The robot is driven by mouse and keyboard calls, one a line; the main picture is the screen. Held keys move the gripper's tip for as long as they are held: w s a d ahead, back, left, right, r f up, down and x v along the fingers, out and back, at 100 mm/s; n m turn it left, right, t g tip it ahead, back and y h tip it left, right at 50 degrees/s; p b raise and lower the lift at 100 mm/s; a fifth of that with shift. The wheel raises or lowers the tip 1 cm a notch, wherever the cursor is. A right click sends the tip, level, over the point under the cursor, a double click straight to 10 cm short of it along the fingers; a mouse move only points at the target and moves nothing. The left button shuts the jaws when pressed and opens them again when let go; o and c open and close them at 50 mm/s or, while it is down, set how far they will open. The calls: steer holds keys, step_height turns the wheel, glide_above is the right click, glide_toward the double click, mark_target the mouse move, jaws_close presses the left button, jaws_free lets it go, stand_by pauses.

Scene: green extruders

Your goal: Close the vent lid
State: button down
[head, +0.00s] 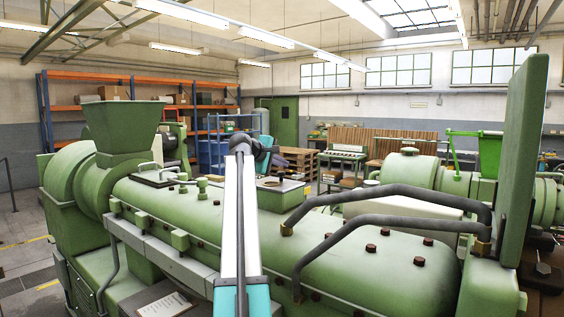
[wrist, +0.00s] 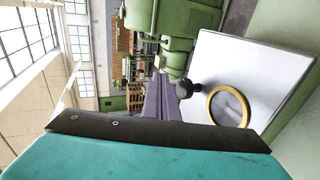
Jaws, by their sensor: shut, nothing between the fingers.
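My gripper (head: 281,162) is above the long green extruder housing in the head view, near a low green box (head: 285,190) with a pale top. In the wrist view, turned sideways, the purple fingers (wrist: 160,98) are together and empty. Right beside them is a dark knob (wrist: 188,88); I cannot tell whether they touch. A pale flat panel (wrist: 258,72) bears a round vent opening (wrist: 228,106) with a yellow rim. The ring also shows small on the box top in the head view. I cannot clearly make out the lid's plate or its angle.
A green hopper (head: 122,125) stands at the left. Thick dark pipes (head: 400,195) arch over the housing at the right, beside a tall upright green panel (head: 521,150). Bolts and small fittings stick up from the housing. Shelves and other machines stand farther back.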

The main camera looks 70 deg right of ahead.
steer(key=shift+d+f, duration=0.1)
steer(key=shift+f, duration=0.05)
stand_by(0.4)
steer(key=shift+w+r+p, duration=0.1)
steer(key=shift+r+p, duration=1)
steer(key=shift+r, duration=0.9)
steer(key=shift+r+b, duration=0.4)
steer(key=shift+r, duration=0.2)
step_height(320, 180, up, 9)
steer(key=p, duration=0.3)
steer(key=shift+s+a+f+p, duration=0.15)
steer(key=shift+s+a+p, duration=0.1)
steer(key=shift+s+p, duration=0.05)
